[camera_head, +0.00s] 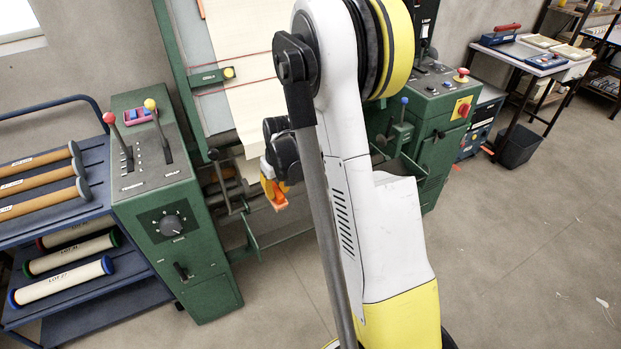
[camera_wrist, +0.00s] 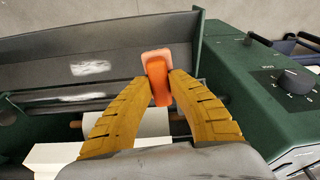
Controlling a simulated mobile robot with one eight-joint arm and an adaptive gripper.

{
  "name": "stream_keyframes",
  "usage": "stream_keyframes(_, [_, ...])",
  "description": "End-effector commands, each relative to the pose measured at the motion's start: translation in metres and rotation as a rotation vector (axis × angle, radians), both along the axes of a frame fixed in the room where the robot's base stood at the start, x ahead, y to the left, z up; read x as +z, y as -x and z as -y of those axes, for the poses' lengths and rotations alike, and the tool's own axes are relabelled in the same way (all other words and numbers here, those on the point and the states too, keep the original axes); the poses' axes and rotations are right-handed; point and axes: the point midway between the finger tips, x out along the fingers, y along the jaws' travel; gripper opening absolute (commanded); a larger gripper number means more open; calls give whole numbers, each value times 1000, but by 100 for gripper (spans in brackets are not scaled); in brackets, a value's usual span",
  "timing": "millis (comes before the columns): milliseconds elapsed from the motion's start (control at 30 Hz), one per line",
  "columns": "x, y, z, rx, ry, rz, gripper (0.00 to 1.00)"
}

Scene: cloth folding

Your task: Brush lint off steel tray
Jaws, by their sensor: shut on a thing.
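My gripper (camera_wrist: 158,85) is shut on a small orange brush-like tool (camera_wrist: 157,92) with a paler pinkish-orange end, held between both yellow fingertips. In the head view, my gripper (camera_head: 272,180) hangs in front of the green machine, and the orange tool (camera_head: 278,202) shows below it. In the wrist view, a dark grey tray (camera_wrist: 150,39) lies beyond the fingertips, with a whitish, fuzzy lint-like patch (camera_wrist: 90,68) on its left part. The tool's pale end overlaps the tray in the picture; I cannot tell whether it touches. My arm hides part of the machine in the head view.
A green control cabinet (camera_head: 180,235) with levers and a dial stands left of my gripper; its dial (camera_wrist: 294,80) shows at right in the wrist view. A blue cart (camera_head: 75,253) with rolls is farther left. A second green cabinet (camera_head: 432,125) stands right. Open floor lies right.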

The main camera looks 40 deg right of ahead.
Motion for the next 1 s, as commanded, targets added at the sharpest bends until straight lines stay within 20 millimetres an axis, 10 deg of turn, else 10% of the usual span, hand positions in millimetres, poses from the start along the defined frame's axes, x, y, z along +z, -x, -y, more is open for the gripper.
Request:
stream_keyframes(100, [-28, 4, 65, -51, 10, 63, 0])
stream_keyframes(300, [-56, 18, 130, -96, 23, 132, 0])
stream_keyframes(1000, [-109, 7, 150, -106, 28, 151, 0])
